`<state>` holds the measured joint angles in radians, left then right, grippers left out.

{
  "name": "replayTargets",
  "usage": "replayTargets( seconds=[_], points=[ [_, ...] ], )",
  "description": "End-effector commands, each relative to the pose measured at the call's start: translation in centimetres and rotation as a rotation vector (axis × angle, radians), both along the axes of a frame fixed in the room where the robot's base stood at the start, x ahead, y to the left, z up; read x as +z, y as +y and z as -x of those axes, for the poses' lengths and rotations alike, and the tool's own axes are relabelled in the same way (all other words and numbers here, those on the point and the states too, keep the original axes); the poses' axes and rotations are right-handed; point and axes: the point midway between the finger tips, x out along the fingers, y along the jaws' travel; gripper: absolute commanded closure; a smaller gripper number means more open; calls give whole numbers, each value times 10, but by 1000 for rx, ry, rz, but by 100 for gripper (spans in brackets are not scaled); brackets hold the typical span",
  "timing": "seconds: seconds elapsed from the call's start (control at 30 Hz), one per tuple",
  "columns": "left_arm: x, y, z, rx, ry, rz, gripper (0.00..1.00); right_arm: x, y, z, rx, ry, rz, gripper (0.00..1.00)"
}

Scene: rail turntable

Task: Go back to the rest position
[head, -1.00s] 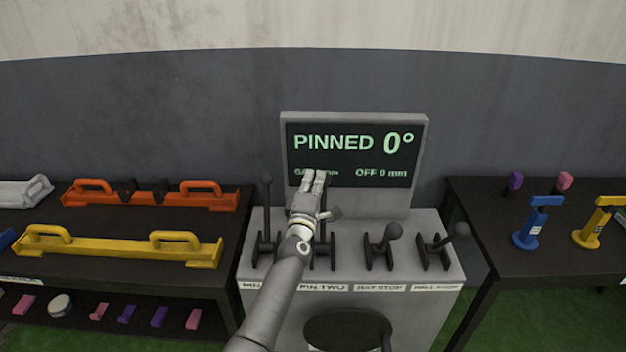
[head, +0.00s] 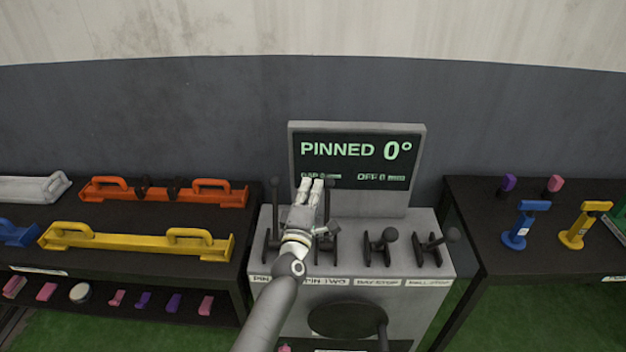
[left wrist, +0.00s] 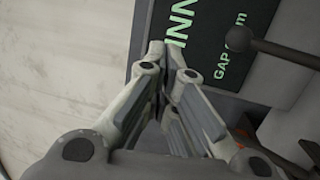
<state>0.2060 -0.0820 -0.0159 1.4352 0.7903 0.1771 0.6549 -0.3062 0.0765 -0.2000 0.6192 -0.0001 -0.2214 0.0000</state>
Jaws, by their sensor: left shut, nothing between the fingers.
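My left gripper (head: 317,190) is shut and empty. In the head view it is raised over the grey control console (head: 432,215), in front of the lower left of its screen (head: 352,160). The screen reads PINNED 0°. The arm hides part of the pin levers on the console's left; the lever labelled PIN TWO (head: 328,245) shows just right of the hand. In the left wrist view the closed fingers (left wrist: 170,60) point at the screen, with a lever knob (left wrist: 238,38) to their right. My right gripper is not in view.
More levers (head: 388,236) stand on the console's right. A dark table at left holds a yellow bar (head: 135,242) and an orange bar (head: 160,192). A dark table at right holds blue (head: 520,228) and yellow (head: 578,228) stands. Green floor (head: 420,322) shows between the furniture.

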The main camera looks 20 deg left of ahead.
Motion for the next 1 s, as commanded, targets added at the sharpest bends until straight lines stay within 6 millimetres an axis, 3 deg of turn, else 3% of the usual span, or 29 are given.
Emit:
replayTargets(
  seconds=[0.57, 0.67, 0.77, 0.87, 1.0],
  points=[
    [3, 0, 4, 0, 0, 0, 100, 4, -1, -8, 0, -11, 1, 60],
    [-7, -1, 5, -3, 16, -14, 100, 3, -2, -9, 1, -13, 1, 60],
    [-42, -7, 10, -18, 80, -74, 100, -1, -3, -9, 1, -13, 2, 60],
    [-103, -16, 23, -50, 191, -189, 100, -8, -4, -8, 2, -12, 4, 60],
    [-205, -29, 57, -127, 376, -386, 100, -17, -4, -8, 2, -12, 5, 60]
  ],
)
